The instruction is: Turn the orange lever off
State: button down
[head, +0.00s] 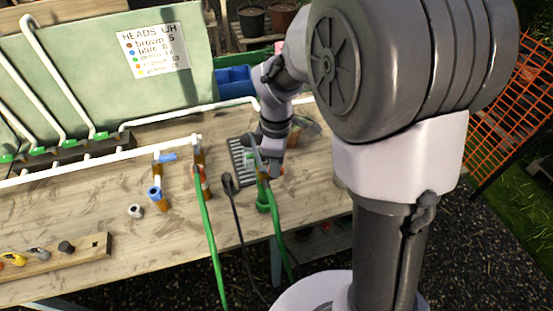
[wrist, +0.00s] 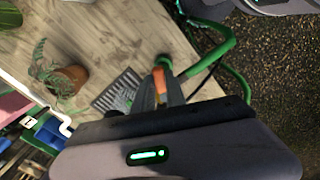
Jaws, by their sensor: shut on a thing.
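The orange lever (wrist: 159,80) shows in the wrist view between my fingers, beside a green hose fitting (wrist: 164,61). My gripper (wrist: 163,92) is shut on it. In the head view my gripper (head: 268,168) is low over the right part of the bench, with a small orange piece (head: 276,172) beside it. The green hose (head: 279,235) runs down from there over the bench's front edge. My fingers and wrist hide much of the valve, so the lever's exact angle is hard to tell.
Another pipe drop with a green hose (head: 213,250) and a blue-handled tap (head: 164,157) stand to the left. A black hose (head: 238,225) runs between the green hoses. A dark grate (head: 237,163) lies behind. A potted plant (wrist: 68,80) stands nearby. The bench's left front holds a wooden rack (head: 60,263).

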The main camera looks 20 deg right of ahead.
aim_at(269, 173)
jog(key=m, duration=0.3)
jog(key=s+a+m, duration=0.1)
jog(key=m, duration=0.2)
jog(key=s+a+m, duration=0.1)
jog(key=m, duration=0.2)
jog(key=shift+a+m, duration=0.2)
jog(key=shift+m, duration=0.1)
jog(key=shift+a+m+b, duration=0.2)
jog(key=shift+m, duration=0.5)
jog(key=shift+a+m+b, duration=0.2)
jog(key=shift+m, duration=0.5)
jog(key=c, duration=1.4)
grip_release()
jog(key=shift+o, duration=0.2)
jog(key=shift+r, duration=0.1)
